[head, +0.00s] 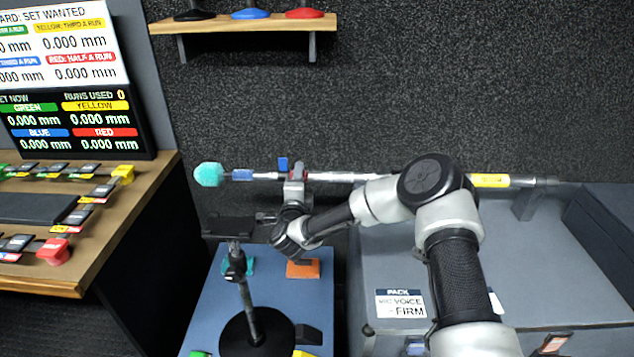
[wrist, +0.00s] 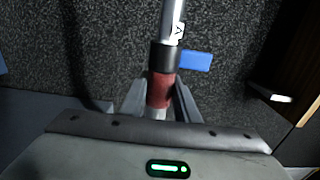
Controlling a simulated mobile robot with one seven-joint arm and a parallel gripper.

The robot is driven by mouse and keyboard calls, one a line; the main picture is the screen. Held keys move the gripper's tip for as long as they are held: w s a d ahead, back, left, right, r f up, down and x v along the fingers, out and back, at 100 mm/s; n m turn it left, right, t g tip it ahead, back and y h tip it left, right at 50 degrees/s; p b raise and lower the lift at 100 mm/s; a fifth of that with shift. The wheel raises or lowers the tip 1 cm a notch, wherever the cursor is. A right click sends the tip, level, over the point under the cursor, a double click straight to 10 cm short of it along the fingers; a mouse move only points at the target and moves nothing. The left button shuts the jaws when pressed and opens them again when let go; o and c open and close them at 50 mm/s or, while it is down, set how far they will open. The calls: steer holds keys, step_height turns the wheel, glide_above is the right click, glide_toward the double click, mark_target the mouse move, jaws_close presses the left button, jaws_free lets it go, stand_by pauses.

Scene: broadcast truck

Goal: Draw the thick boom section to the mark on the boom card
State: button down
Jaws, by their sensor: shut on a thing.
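The boom (head: 345,178) runs level along the dark wall, with a teal fuzzy tip (head: 208,174) at its left end. A blue band (head: 242,175) lies behind the tip, and a yellow band (head: 489,181) marks the right part. My gripper (head: 297,178) is shut on the boom at a red band (wrist: 159,90), which shows between the fingers (wrist: 158,100) in the wrist view. Just beyond the band are a black collar with a blue lever (wrist: 196,61) and a silver tube (wrist: 172,20). My arm hides part of the boom. I cannot make out the mark on the boom card.
A blue-topped stand (head: 205,320) below holds a black-based post (head: 250,315) and an orange block (head: 303,269). A large grey case (head: 480,270) sits under the boom's right part. A wooden desk (head: 120,230) with display boards (head: 70,120) is at left. A shelf (head: 250,22) hangs above.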

steer(key=shift+a, duration=0.55)
steer(key=c, duration=1.4)
jaws_free()
steer(key=shift+o, duration=0.2)
steer(key=s+p, duration=0.1)
steer(key=s, duration=1.6)
steer(key=shift+s, duration=0.25)
